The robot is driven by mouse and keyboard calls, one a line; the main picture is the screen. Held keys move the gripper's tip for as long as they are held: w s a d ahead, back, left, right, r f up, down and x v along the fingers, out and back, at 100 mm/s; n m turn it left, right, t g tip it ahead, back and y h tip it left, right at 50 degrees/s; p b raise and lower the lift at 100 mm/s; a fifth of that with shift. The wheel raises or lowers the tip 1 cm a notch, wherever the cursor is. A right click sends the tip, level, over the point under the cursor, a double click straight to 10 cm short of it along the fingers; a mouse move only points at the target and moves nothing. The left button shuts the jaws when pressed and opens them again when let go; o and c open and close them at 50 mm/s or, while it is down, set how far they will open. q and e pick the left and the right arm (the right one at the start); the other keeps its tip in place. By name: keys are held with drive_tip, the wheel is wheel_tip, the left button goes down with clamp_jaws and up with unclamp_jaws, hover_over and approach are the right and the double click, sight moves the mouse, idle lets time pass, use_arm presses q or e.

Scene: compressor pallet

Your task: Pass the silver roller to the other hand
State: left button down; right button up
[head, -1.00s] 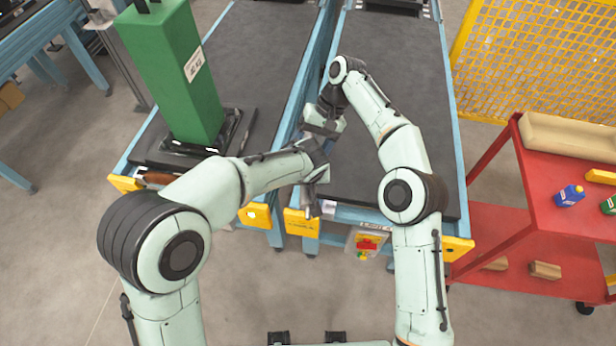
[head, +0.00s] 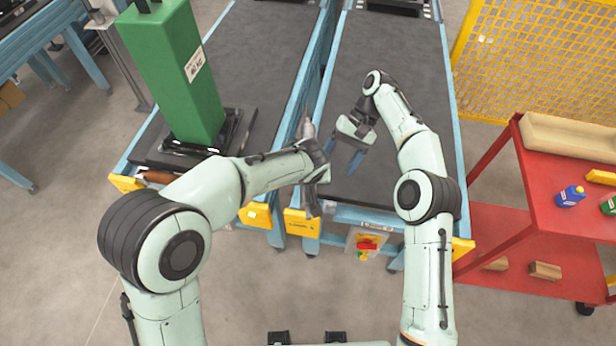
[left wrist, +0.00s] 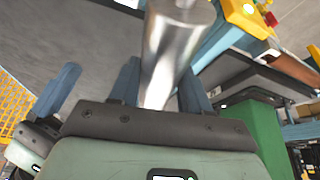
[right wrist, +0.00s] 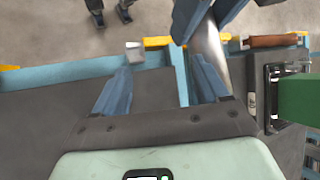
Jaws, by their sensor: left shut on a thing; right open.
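The silver roller (left wrist: 178,45) is a shiny metal cylinder. My left gripper (left wrist: 158,88) is shut on it, with a blue finger on each side, and the roller sticks out past the fingers. In the head view the left gripper (head: 315,178) is above the front end of the gap between the two conveyors, and the roller (head: 309,130) is partly hidden there. My right gripper (head: 342,155) is open and empty, to the right of the roller and apart from it. In the right wrist view the roller (right wrist: 208,48) shows beyond the right finger, partly behind the left gripper's fingers.
A tall green block (head: 175,75) stands on the left conveyor (head: 250,60). The right conveyor (head: 395,75) has a bare dark surface under my right arm. A red cart (head: 560,225) with bottles stands at the right, before a yellow mesh fence (head: 530,60).

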drive_tip(key=s+d+f+m+g+y, duration=0.1)
drive_tip(key=s+d+f+m+g, duration=0.1)
drive_tip(key=s+d+f+m, duration=0.45)
drive_tip(key=s+d+f+m+g+y, duration=0.2)
drive_tip(key=s+f+m, duration=0.1)
drive_tip(key=s+f, duration=0.75)
drive_tip(key=s+a+f+n+t+h, duration=0.2)
drive_tip(key=s+a+f+n+t, duration=0.1)
drive_tip(key=s+f, duration=0.4)
drive_tip(key=s+a+f+n+t+h, duration=0.2)
drive_tip(key=s+a+f+n+t, duration=0.1)
drive_tip(key=s+f, duration=0.5)
drive_tip(key=shift+s+n+t+h, duration=0.3)
drive_tip(key=shift+s+n+t, duration=0.2)
drive_tip(key=shift+t, duration=0.7)
drive_tip(key=shift+f, duration=0.1)
